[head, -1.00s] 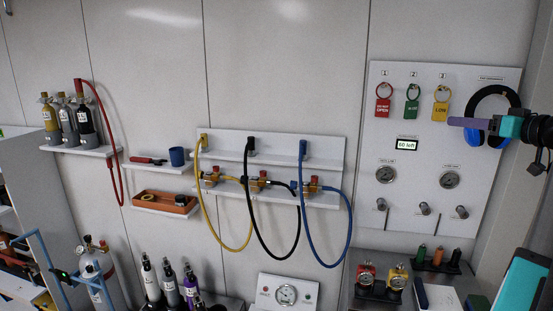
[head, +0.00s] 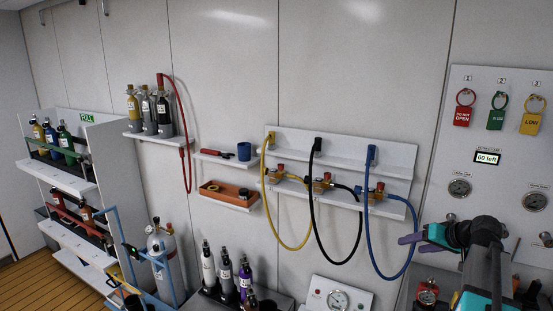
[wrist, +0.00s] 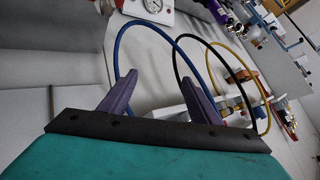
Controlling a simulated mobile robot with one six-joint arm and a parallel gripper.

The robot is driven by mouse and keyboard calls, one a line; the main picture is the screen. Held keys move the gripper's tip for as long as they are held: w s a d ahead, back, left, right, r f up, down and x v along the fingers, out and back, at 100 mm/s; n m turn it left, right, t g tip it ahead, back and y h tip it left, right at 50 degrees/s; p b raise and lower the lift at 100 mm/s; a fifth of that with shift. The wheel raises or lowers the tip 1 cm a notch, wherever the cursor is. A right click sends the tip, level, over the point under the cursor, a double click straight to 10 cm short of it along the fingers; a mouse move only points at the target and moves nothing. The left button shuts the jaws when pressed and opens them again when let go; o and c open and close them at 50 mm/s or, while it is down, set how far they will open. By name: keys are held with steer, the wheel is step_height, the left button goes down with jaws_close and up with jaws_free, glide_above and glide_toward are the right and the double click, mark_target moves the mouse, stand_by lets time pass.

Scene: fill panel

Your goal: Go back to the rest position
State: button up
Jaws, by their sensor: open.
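The blue hose (head: 411,247), black hose (head: 359,243) and yellow hose (head: 272,222) hang from the white wall shelf (head: 340,150). The blue hose also shows in the wrist view (wrist: 150,25), beyond the fingers. I cannot tell the exact gap between gripper and hose; no contact is visible.
The tag panel (head: 440,150) is on the right, with red, green and yellow tags. A gauge box (head: 337,297) and several small cylinders (head: 226,274) stand below the hoses. A cylinder rack (head: 110,150) stands at left. Wooden floor (head: 35,275) shows at lower left.

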steer(key=s+a+f+n+g+h, duration=0.1)
steer(key=s+a+f+g, duration=0.3)
steer(key=a+f, duration=0.65)
steer(key=s+a+f+n+g+h, duration=0.1)
steer(key=s+a+f+g, duration=0.1)
steer(key=s+a+f, duration=0.65)
steer(key=s+a+f+g+h, duration=0.1)
steer(key=s+a+f+g, duration=0.1)
steer(key=a+f, duration=1.05)
steer(key=s+d+f+g+b, duration=0.1)
steer(key=s+f+g+b, duration=0.2)
steer(key=s+f, duration=1)
steer(key=s+f+g+b, duration=0.3)
steer(key=s+f+b, duration=0.4)
steer(key=s+f, duration=0.7)
step_height(320, 180, down, 5)
steer(key=shift+s+d+n+g, duration=0.3)
steer(key=shift+d+n, duration=0.1)
steer(key=c, duration=0.7)
steer(key=shift+o, duration=0.2)
steer(key=shift+d, duration=0.1)
